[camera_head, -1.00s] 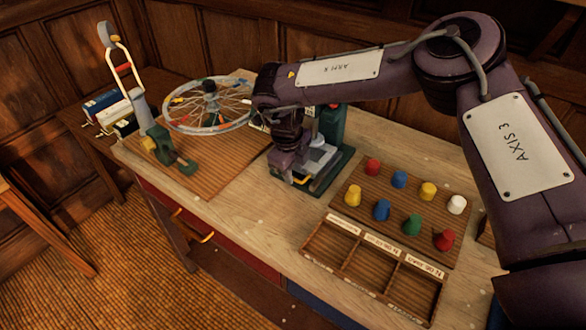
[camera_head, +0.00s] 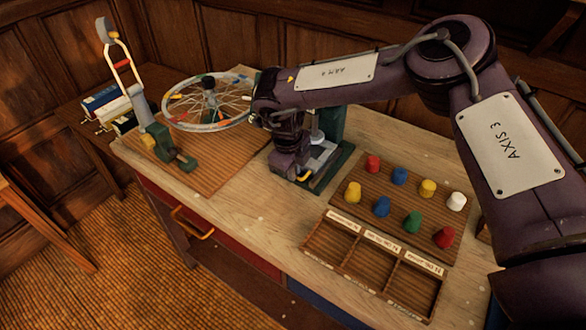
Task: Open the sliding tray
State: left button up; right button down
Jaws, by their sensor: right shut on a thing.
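A small green-based device (camera_head: 333,122) stands on the workbench with a pale grey sliding part (camera_head: 322,158) low on it, which looks like the sliding tray. A yellow piece (camera_head: 305,176) shows at its front left edge. My right gripper (camera_head: 291,172) points down at the front left of this device, shut at the tray's near edge. Its fingertips and what they grip are mostly hidden by the gripper body. How far the tray stands out of its base is hard to tell. My left gripper is not in view.
A spoked wheel (camera_head: 208,103) and a green clamp stand (camera_head: 168,150) are left of my arm. Several coloured pegs stand on a wooden board (camera_head: 398,232) at right, behind a three-compartment box (camera_head: 345,262). A drawer with a yellow handle (camera_head: 192,224) is below the bench edge.

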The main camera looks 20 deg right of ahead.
jog(key=shift+s+a+r, duration=0.1)
jog(key=shift+s+a, duration=0.2)
jog(key=shift+a, duration=0.1)
jog(key=s+a, duration=0.3)
jog(key=a, duration=0.1)
jog(key=s+a+p, duration=0.1)
jog(key=s+a, duration=0.5)
jog(key=a, duration=0.1)
jog(key=shift+a, duration=0.35)
jog(key=c, duration=1.5)
grip_release()
jog(key=r, duration=0.2)
jog(key=r+b, duration=0.1)
jog(key=r, duration=0.2)
jog(key=s+a+r, duration=0.1)
jog(key=r, duration=0.1)
jog(key=shift+r+b, duration=0.3)
jog(key=shift+r, duration=0.05)
